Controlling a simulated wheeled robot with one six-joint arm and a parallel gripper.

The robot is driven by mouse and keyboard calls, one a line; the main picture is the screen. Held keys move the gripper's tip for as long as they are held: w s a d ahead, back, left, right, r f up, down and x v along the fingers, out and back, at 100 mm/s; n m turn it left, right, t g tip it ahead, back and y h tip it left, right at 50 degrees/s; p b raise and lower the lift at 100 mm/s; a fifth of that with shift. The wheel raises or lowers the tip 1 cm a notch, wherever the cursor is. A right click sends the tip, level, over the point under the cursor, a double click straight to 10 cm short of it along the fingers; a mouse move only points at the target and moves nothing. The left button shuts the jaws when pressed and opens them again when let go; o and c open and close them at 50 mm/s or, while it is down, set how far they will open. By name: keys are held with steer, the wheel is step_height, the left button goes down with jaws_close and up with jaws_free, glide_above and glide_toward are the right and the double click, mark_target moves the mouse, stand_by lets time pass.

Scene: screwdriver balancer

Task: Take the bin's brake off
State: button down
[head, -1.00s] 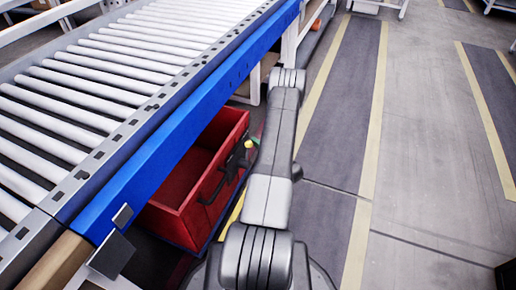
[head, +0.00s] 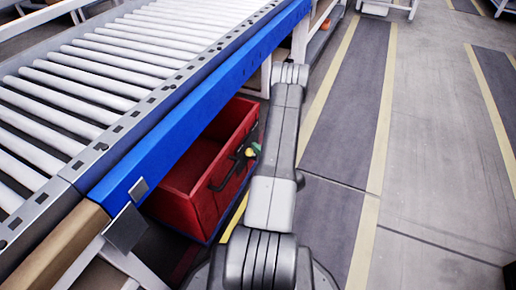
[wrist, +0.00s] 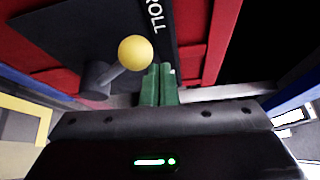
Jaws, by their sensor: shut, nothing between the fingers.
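The red bin (head: 207,210) stands under the conveyor's blue side rail, left of my arm. A black handle shows on its side facing my arm. In the wrist view a brake lever (wrist: 103,78) with a yellow ball knob (wrist: 135,53) sticks out from a dark plate (wrist: 75,38) lettered "ROLL" on the bin. The knob also shows in the head view (head: 249,153). My gripper (wrist: 159,68) has its green fingers shut and empty, just right of the knob. I cannot tell whether they touch it. My arm mostly hides the gripper in the head view.
The roller conveyor (head: 110,75) with its blue rail (head: 205,105) runs above and left of the bin. A grey bracket (head: 127,228) juts out at its near end. The floor (head: 435,170) to the right, with yellow lines, is open.

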steer(key=shift+s+a+f, duration=0.25)
steer(key=shift+s+f, duration=0.15)
steer(key=shift+s, duration=0.15)
